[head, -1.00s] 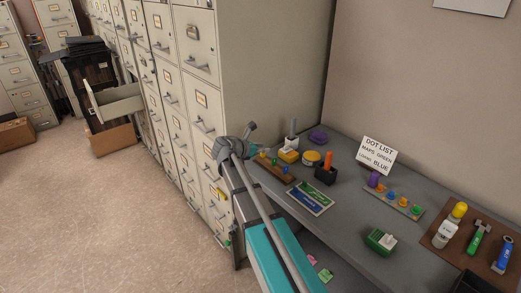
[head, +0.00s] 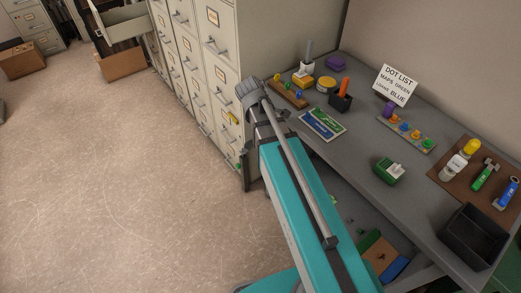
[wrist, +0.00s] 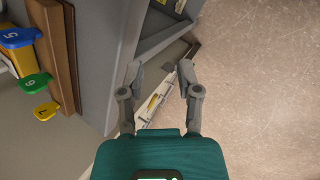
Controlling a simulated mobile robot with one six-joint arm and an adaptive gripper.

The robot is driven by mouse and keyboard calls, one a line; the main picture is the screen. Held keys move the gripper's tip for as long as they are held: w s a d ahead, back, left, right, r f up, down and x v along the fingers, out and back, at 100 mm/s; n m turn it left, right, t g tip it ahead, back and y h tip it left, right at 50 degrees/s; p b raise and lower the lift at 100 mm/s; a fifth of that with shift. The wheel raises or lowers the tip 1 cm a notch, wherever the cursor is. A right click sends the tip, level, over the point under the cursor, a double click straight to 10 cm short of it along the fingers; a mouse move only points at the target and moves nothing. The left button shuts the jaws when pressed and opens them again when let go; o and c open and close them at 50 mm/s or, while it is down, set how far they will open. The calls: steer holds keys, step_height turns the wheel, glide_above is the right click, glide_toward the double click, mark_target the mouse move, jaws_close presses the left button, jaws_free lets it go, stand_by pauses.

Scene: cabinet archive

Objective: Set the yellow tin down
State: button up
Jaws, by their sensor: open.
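The yellow tin (head: 326,84) is a low round tin with a pale side. It stands upright on the grey desk (head: 352,150), near the back left in the head view, behind the black pen cup (head: 341,102). It is not in the wrist view. My gripper (wrist: 161,78) is open in the wrist view, with nothing between its fingertips. It hangs beside the desk's edge, apart from the tin. In the head view my arm's end is at the desk's left end, and the fingers cannot be made out.
A wooden rack with coloured numbered tags (wrist: 61,60) is close left of my gripper; it also stands on the desk (head: 288,93). Filing cabinets (head: 205,60) stand left.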

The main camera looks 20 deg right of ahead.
steer(key=s+a+f+m+g+y, duration=0.1)
steer(key=s+a+m+y, duration=0.4)
steer(key=s, duration=0.5)
steer(key=shift+s+a+f+m, duration=0.3)
steer(key=shift+a+f+m, duration=0.3)
steer(key=shift+a+m, duration=0.95)
steer(key=shift+d+m, duration=0.25)
steer(key=shift+o, duration=0.5)
steer(key=shift+s, duration=0.15)
